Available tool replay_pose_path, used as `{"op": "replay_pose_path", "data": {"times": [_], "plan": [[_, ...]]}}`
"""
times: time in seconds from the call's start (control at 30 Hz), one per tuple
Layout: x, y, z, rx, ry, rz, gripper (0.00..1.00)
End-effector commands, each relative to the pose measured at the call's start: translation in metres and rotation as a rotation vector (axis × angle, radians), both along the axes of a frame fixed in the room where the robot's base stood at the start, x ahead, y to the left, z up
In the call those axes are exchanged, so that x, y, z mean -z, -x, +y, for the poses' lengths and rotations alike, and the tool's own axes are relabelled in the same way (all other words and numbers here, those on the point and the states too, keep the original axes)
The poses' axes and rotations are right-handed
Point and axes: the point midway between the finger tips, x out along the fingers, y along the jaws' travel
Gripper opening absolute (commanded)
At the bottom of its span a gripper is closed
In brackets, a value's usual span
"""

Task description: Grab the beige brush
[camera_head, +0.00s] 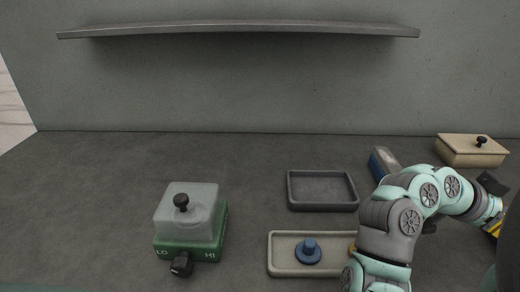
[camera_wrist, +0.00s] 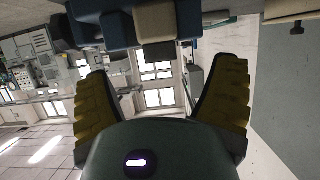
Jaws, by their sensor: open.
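No brush shows clearly as such. A low item with a blue side and a pale beige-grey top (camera_head: 385,160) lies behind my arm in the head view; I cannot tell whether it is the brush. In the wrist view, a beige block (camera_wrist: 155,22) sits between blue blocks at the top edge, beyond my fingers; I cannot tell what it belongs to. My gripper (camera_head: 496,208) is at the far right of the head view, partly cut off by a dark shape. In the wrist view my gripper (camera_wrist: 160,88) has its yellow-padded fingers wide apart with nothing between them.
A beige lidded box (camera_head: 465,153) stands at the back right. A dark tray (camera_head: 323,207) is empty. A beige tray (camera_head: 280,269) holds a blue knobbed piece (camera_head: 308,250). A green LO/HI device (camera_head: 190,247) stands left. A shelf (camera_head: 240,29) spans the back wall. The table's left is clear.

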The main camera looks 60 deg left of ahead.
Motion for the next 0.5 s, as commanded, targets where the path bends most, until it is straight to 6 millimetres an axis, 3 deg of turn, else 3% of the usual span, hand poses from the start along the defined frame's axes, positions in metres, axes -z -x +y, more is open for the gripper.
{"op": "replay_pose_path", "data": {"times": [0.3,0.5], "plan": [[0.008,-0.029,-0.023,0.006,0.000,0.002,0.85],[0.012,-0.035,-0.026,0.000,-0.001,-0.001,0.85]]}}
